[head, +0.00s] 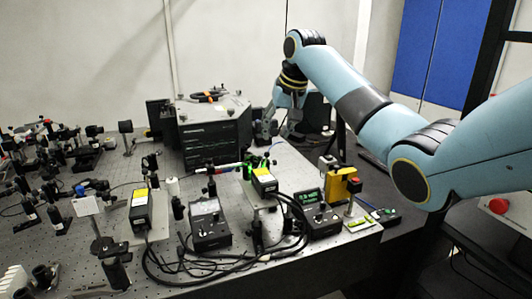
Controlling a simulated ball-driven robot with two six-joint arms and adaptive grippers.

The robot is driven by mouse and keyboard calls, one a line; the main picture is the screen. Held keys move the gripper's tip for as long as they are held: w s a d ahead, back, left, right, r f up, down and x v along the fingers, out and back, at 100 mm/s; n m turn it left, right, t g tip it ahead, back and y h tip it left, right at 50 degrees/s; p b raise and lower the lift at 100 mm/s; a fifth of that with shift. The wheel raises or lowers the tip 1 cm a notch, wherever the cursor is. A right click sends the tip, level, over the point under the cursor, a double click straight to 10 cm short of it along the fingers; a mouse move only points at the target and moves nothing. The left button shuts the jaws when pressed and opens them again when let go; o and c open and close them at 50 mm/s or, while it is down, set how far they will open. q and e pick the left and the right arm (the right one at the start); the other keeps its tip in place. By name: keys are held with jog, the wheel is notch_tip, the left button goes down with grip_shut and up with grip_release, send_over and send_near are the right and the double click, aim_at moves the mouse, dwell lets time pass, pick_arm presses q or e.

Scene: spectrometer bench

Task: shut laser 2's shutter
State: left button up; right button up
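Two black laser heads with yellow labels stand on the optical bench (60,255) in the head view. One laser head (140,212) is left of centre; the other laser head (264,182) is right of it, with a green glow at its far side. No readable number tells which is laser 2, and I cannot make out a shutter clearly. My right gripper (271,131) hangs fingers down beyond the right laser head, beside the large dark instrument box. It is small and dark, so its opening is unclear. My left gripper is out of view.
Two black controllers (209,228) sit near the front, the right one (318,213) with a green display. Black cables loop along the front edge. A yellow device (343,184) stands at the right corner. The large instrument box (213,135) is at the back. Several optics crowd the left.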

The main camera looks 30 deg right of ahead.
aim_at(267, 154)
jog(key=x, duration=1)
jog(key=shift+w+a+f+p, duration=0.15)
jog(key=shift+f+p, duration=0.05)
jog(key=shift+p, duration=0.1)
jog(key=shift+c, duration=0.2)
grip_shut()
